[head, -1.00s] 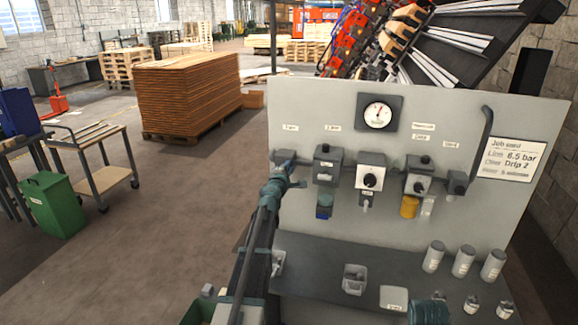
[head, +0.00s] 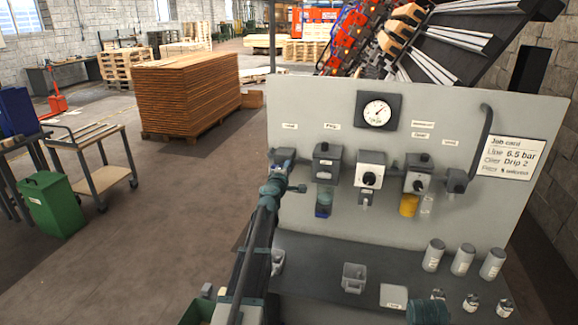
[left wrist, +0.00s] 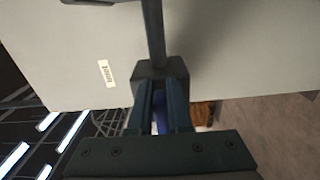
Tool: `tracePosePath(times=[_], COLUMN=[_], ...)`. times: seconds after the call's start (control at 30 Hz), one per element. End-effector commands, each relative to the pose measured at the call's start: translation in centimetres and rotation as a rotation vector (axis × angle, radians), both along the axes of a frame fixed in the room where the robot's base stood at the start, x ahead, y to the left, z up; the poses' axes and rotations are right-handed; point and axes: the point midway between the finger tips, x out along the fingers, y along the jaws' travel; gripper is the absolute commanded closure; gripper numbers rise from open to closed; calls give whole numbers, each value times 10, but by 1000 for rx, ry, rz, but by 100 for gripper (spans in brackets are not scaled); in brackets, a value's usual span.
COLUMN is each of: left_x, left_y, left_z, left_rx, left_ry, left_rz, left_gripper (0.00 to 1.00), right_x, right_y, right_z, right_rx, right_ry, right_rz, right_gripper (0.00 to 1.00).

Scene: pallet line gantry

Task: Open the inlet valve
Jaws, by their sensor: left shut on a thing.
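The inlet valve is a dark grey block (head: 284,156) at the left end of the grey panel, below a small label. My left gripper (head: 278,180) is at its front in the head view and covers much of it. In the left wrist view, the dark valve body (left wrist: 160,70) stands against the panel with a pipe running from it. There my left gripper (left wrist: 160,118) is shut on a blue handle (left wrist: 160,122), which shows only as a strip between the fingers. My right gripper is not seen.
The panel (head: 480,220) also carries a round gauge (head: 376,111), a regulator with a black knob (head: 370,170), a yellow-bowled unit (head: 409,205) and a job card (head: 505,158). A shelf (head: 330,255) below holds small containers and grey cylinders.

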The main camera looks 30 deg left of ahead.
Motion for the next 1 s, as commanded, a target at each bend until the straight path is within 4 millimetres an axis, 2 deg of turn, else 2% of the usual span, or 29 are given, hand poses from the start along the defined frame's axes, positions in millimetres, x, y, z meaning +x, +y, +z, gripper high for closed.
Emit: tracePosePath(times=[0.07, 0.1, 0.23, 0.67, 0.87, 1.0], left_x=[-1, -1, -1, -6, -28, -53], left_y=[-2, -2, -1, -2, -8, -14], left_z=[-1, -1, -1, 0, 0, 0], left_rx=[4, 4, 3, 1, 1, 1], left_ry=[1, 1, 1, 0, 0, 0], left_rz=[-2, -3, -2, -1, -1, 0], left_gripper=[100, 76, 53, 53, 53, 53], right_x=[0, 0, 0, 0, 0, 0], right_y=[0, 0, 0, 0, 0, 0], right_z=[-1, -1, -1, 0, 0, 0], right_rx=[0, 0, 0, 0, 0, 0], right_ry=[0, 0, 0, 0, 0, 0], right_rz=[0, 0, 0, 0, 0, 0], right_gripper=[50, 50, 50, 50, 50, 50])
